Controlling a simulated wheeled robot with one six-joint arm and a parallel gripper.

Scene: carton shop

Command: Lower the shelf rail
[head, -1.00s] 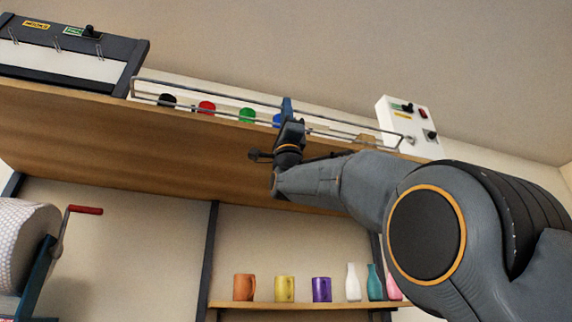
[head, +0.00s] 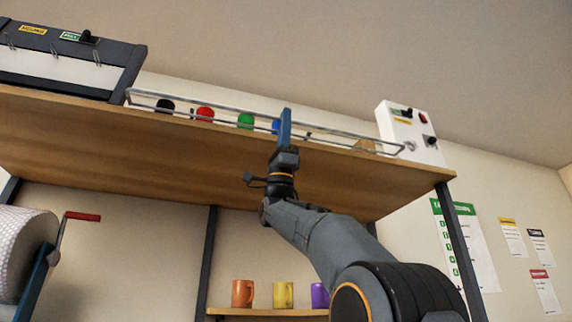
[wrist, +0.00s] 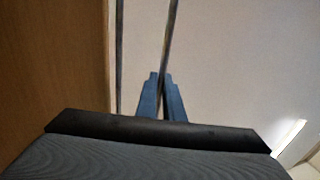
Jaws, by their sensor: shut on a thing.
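The shelf rail (head: 225,109) is a thin grey metal frame with a long upper bar and a lower bar along the front edge of the high wooden shelf. It leans a little out from the edge. My gripper (head: 285,118) reaches up from below at the rail's middle. In the wrist view my blue fingers (wrist: 161,93) are shut on one bar of the rail (wrist: 170,45), which runs up between them. The second bar lies to its left, by the wooden edge. The rail's pivots are too small to make out.
Black, red (head: 205,113), green (head: 245,121) and blue round items stand behind the rail. A white control box (head: 411,133) is at the shelf's right end, a dark-framed unit (head: 60,62) at its left. Mugs (head: 283,295) stand below. A roll with a red-handled crank is at left.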

